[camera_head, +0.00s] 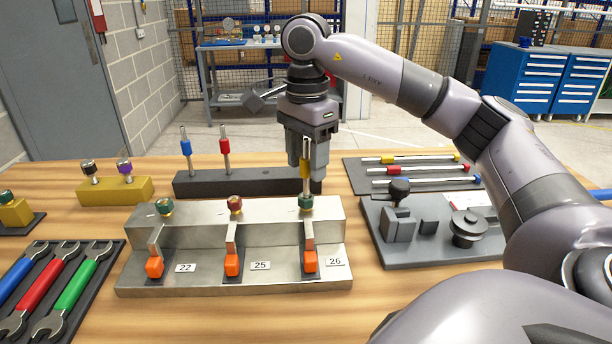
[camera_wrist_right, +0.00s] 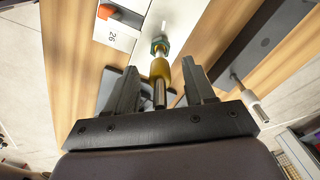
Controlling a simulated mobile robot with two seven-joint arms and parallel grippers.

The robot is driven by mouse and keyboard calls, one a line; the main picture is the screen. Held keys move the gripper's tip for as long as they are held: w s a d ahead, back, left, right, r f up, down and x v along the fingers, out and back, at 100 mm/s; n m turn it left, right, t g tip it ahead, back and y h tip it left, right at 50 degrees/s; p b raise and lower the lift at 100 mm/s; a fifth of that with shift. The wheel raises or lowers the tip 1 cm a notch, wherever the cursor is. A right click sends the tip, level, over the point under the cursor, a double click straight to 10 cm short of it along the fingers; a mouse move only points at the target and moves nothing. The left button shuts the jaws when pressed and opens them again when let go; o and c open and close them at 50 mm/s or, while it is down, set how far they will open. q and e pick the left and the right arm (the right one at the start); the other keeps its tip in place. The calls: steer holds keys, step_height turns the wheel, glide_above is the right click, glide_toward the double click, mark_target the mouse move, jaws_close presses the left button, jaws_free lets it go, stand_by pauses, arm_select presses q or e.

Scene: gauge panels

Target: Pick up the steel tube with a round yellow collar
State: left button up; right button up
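A steel tube with a yellow collar (camera_head: 305,172) stands upright at the green-topped fitting (camera_head: 306,203) of the station labelled 26. It also shows in the right wrist view (camera_wrist_right: 161,70), with the green fitting (camera_wrist_right: 159,46) beyond it. My right gripper (camera_head: 308,160) is above the station, its fingers either side of the tube. In the wrist view both fingers of the right gripper (camera_wrist_right: 161,85) stand apart from the tube, with gaps on each side. Another steel tube with a yellow collar (camera_head: 388,160) lies on the dark mat at the right. My left gripper is not in view.
The metal stepped block (camera_head: 190,235) has stations 22, 25 and 26 with orange levers. A black bar (camera_head: 200,183) behind holds upright blue-collared and red-collared tubes. A grey fixture plate (camera_head: 430,255) lies right. Wrenches (camera_head: 60,285) lie on a tray at left.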

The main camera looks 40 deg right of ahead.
jaws_close()
steer(key=shift+r, duration=0.1)
